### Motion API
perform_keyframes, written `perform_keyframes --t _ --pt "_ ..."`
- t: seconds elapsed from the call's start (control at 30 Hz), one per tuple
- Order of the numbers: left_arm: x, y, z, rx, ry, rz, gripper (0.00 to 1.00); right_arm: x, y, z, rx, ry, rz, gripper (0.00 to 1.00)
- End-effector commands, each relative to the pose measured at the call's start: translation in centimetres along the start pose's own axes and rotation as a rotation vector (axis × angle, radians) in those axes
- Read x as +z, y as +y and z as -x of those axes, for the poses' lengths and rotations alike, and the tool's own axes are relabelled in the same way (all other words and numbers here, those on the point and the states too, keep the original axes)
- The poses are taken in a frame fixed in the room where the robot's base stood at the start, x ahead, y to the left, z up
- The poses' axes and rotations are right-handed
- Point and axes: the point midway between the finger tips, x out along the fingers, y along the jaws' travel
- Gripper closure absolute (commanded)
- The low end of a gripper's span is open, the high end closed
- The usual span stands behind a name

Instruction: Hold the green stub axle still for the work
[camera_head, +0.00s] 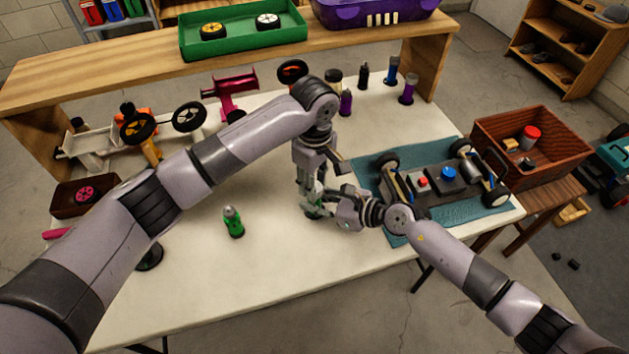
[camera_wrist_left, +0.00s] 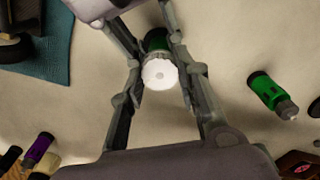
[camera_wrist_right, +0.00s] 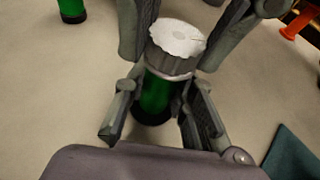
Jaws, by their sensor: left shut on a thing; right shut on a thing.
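The green stub axle, with a ribbed grey collar and pale top, stands upright between both grippers; it shows in the right wrist view (camera_wrist_right: 157,92) and the left wrist view (camera_wrist_left: 158,72). In the head view it is mostly hidden by the grippers, with a bit of green low between them. My left gripper (camera_head: 312,196) comes down from above and is shut at the collar. My right gripper (camera_head: 328,197) comes in from the right and is shut on the green body. A second green piece with a grey tip (camera_head: 233,222) stands apart on the white table.
A racecar chassis (camera_head: 440,183) sits on a teal mat (camera_head: 478,222) at the right, near a wooden crate (camera_head: 540,173). Purple and dark bottles (camera_head: 408,90) stand at the back. Car parts (camera_head: 95,143) lie at the left. The table front (camera_head: 290,265) is clear.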

Motion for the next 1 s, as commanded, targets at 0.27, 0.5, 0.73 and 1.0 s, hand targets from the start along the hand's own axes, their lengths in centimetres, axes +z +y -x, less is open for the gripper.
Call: perform_keyframes --t 0.27,0.5,0.73,1.0 --pt "0.02 0.01 -0.01 -0.001 0.000 -0.263 0.98 -0.09 0.06 0.00 0.001 0.002 -0.001 1.00" --pt "0.00 0.02 0.00 0.000 0.000 -0.491 0.98 -0.09 0.05 0.00 0.001 0.002 -0.001 1.00" --pt "0.02 0.01 -0.01 -0.001 0.000 -0.709 0.98 -0.10 0.05 0.00 0.001 0.002 -0.001 1.00" --pt "-0.01 0.02 0.01 -0.001 0.001 -0.966 0.98 -0.11 0.04 0.00 0.001 0.002 -0.001 1.00"
